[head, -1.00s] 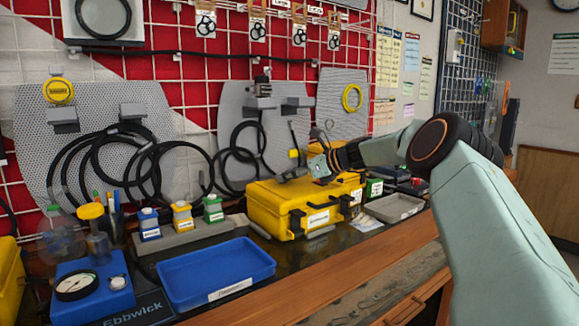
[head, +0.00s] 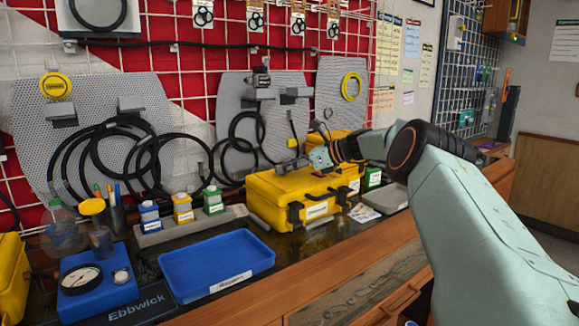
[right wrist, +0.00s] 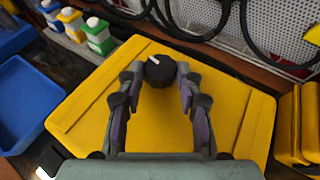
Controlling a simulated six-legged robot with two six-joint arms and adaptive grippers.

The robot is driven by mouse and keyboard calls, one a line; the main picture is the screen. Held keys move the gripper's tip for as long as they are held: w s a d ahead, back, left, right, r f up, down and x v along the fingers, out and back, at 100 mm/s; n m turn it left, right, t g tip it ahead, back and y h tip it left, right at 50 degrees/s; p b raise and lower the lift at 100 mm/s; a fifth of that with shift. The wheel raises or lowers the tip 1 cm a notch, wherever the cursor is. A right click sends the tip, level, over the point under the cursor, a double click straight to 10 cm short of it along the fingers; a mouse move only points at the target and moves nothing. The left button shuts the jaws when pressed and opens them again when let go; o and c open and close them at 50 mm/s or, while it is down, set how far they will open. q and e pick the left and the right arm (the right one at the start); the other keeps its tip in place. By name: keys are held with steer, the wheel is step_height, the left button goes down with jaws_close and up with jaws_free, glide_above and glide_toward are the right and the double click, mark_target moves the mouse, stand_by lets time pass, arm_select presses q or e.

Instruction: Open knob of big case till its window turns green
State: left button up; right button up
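The big yellow case (head: 278,190) stands closed on the bench in the head view, with black latches and a white label on its front. Its lid also fills the middle of the right wrist view (right wrist: 85,115). A black knob (right wrist: 160,71) with a white mark sits on the lid near the far edge. My right gripper (right wrist: 161,80) is open over the lid, one fingertip on each side of the knob, with small gaps visible. In the head view my right gripper (head: 292,166) is above the lid. I see no green window. My left gripper is out of view.
A blue tray (head: 185,282) lies left of the case. Small blue, yellow and green bottles (head: 182,208) stand in a grey holder behind the tray. Another yellow case (head: 347,142) is behind the big one. Black hoses (head: 85,165) hang on the wall behind.

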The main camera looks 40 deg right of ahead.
steer(key=o, duration=0.5)
steer(key=shift+a+f, duration=0.1)
steer(key=shift+f, duration=0.05)
steer(key=shift+c, duration=0.2)
steer(key=shift+s+d+r, duration=0.2)
steer(key=shift+s+r, duration=0.05)
steer(key=v, duration=1.1)
steer(key=shift+s, duration=0.15)
